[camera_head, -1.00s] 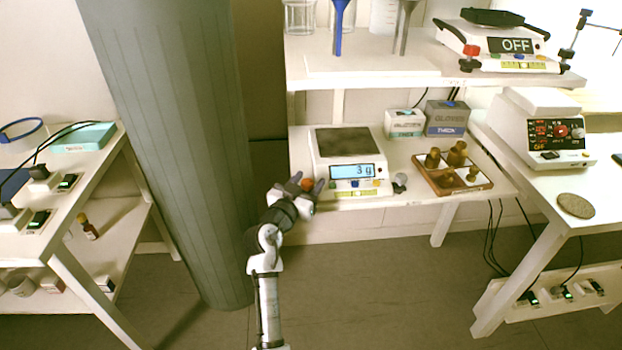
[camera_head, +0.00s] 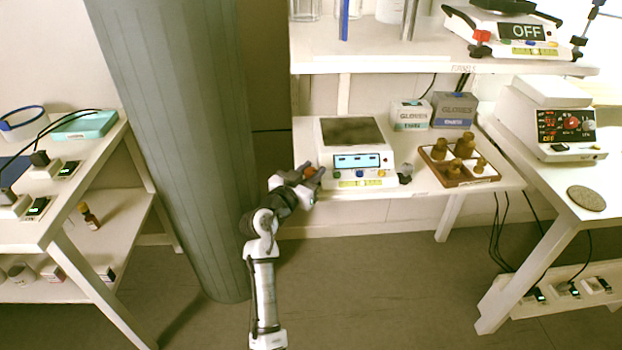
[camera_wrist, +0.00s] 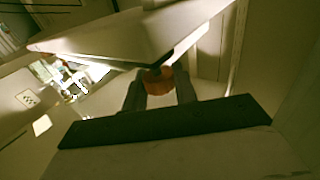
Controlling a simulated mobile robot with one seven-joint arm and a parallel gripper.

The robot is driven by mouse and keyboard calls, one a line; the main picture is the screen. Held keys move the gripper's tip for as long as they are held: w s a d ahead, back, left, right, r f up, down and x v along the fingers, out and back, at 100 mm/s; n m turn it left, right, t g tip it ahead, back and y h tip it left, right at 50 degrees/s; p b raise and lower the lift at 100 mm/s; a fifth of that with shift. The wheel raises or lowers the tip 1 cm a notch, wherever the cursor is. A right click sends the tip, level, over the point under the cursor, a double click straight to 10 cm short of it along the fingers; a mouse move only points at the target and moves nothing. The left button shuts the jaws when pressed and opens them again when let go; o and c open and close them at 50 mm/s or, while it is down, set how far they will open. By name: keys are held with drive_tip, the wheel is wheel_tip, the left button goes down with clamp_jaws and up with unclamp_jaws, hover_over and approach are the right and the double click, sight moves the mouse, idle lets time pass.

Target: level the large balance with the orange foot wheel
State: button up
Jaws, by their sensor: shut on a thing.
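The large balance (camera_head: 372,174) stands on the middle bench, with a dark square pan and a lit blue display (camera_head: 357,161) whose reading now shows as dashes. Its orange foot wheel (camera_head: 310,172) is at the front left corner; it also shows in the wrist view (camera_wrist: 158,82), under the balance's pale body (camera_wrist: 110,38). My gripper (camera_head: 308,180) reaches in from the left front. Its two dark fingers (camera_wrist: 159,92) are shut on the orange wheel, one on each side. The level indicator is too small to read.
Right of the balance are a small dark knob-like object (camera_head: 405,173) and a tray of brass weights (camera_head: 488,179). Glove boxes (camera_head: 410,115) stand behind. A shelf (camera_head: 400,63) overhangs the bench. A grey column (camera_head: 185,150) stands close on my left.

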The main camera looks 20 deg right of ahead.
drive_tip(key=shift+f+m+g+h+b, duration=0.2)
drive_tip(key=shift+m+g+h+b, duration=0.55)
drive_tip(key=shift+b, duration=0.8)
drive_tip(key=shift+f+m+g+h+b, duration=0.15)
drive_tip(key=shift+m+g+h+b, duration=0.3)
drive_tip(key=shift+g+b, duration=0.8)
drive_tip(key=shift+d+r+m+g+b, duration=0.15)
drive_tip(key=shift+m+g+b, duration=0.35)
drive_tip(key=shift+b, duration=0.45)
drive_tip(key=shift+r+m+h, duration=0.15)
drive_tip(key=shift+m+h, duration=0.15)
drive_tip(key=o, duration=1)
drive_tip(key=shift+c, duration=0.2)
drive_tip(key=v, duration=1.4)
drive_tip(key=shift+r, duration=0.2)
